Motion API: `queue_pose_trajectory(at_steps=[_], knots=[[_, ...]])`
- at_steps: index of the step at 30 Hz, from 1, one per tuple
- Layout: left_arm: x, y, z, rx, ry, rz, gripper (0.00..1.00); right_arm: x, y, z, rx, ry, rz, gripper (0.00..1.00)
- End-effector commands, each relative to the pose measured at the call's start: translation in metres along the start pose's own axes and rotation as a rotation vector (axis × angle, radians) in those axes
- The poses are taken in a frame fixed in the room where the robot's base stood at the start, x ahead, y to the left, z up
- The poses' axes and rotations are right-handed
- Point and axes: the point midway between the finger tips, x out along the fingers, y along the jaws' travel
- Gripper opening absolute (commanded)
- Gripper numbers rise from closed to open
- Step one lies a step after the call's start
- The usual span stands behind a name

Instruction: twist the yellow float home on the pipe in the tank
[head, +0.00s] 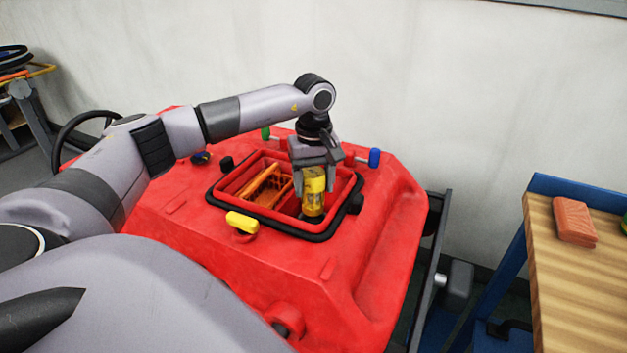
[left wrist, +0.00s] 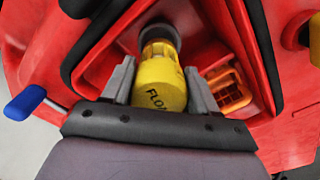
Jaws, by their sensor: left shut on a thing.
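The yellow float (head: 313,190) is a short cylinder with lettering on its side, in the open tank mouth (head: 347,200) of the red scrubber. My left gripper (head: 316,165) comes down from above and is shut on the float. In the left wrist view the float (left wrist: 157,85) sits between the two grey fingers, and a dark ringed end (left wrist: 160,38) shows beyond it. The pipe is hidden, and I cannot tell how far the float is seated on it. My right gripper is not in view.
An orange basket (head: 266,190) lies in the tank left of the float. A yellow knob (head: 242,222), a blue knob (head: 374,157) and a green knob (head: 265,133) stand around the opening. A wooden bench (head: 575,270) with an orange block (head: 574,221) is at right.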

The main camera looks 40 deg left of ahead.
Motion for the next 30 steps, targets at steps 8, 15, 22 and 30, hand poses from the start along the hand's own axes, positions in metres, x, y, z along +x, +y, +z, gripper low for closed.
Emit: queue_pose_trajectory(at_steps=[8,15,22,30], knots=[[-0.001,0.001,0.0,-0.172,0.0,0.001,0.28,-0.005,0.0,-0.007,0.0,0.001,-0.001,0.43],[-0.001,0.001,0.0,-0.179,0.0,0.001,0.28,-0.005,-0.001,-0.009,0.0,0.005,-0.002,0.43],[-0.002,0.002,0.0,-0.35,-0.002,0.001,0.28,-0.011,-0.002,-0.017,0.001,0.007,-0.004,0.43],[0.0,0.002,0.0,-0.4,-0.001,0.001,0.28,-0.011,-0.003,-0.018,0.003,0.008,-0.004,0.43]])
